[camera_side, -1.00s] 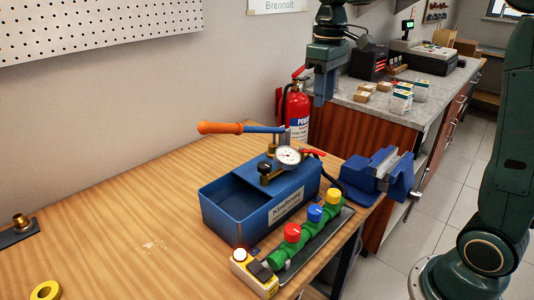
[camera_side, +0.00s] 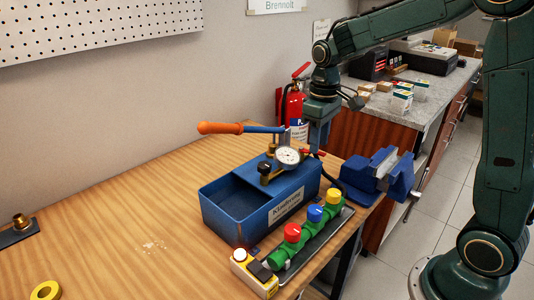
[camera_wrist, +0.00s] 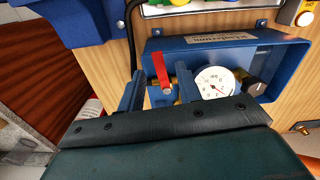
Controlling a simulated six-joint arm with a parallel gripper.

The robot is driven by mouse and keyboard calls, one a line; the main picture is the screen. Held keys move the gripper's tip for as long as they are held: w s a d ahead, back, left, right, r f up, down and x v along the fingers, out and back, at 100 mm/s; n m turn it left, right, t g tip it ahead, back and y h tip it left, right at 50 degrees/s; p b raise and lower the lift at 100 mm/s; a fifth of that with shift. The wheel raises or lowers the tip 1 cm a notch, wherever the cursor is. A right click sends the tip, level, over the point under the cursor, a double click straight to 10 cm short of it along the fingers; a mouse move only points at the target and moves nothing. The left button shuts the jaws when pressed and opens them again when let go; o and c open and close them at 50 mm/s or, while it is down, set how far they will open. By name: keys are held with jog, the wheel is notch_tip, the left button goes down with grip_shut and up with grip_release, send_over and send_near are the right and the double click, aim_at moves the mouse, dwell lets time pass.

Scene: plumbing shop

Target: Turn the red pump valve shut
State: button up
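The blue test pump (camera_side: 262,206) stands on the wooden bench, with a round gauge (camera_side: 288,156) on top. Its red valve lever (camera_side: 314,153) is at the far right end, partly hidden in the side view. In the wrist view the red lever (camera_wrist: 160,68) runs up from a brass fitting beside the gauge. My gripper (camera_side: 318,140) points down just above the pump's right end. In the wrist view my gripper (camera_wrist: 160,80) is open, with a blue finger on each side of the lever. I cannot tell whether the fingers reach down to its height.
The pump's orange-tipped handle (camera_side: 222,128) sticks out left. A valve rail with red (camera_side: 292,232), blue (camera_side: 314,213) and yellow (camera_side: 333,197) knobs lies in front. A blue vise (camera_side: 380,175) is close on the right. A fire extinguisher (camera_side: 291,110) stands behind. The bench's left is mostly clear.

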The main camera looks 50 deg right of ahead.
jog(key=shift+f, duration=0.95)
grip_shut()
jog(key=shift+a+r+m, duration=0.1)
jog(key=shift+a+m, duration=0.2)
jog(key=shift+m, duration=0.5)
grip_release()
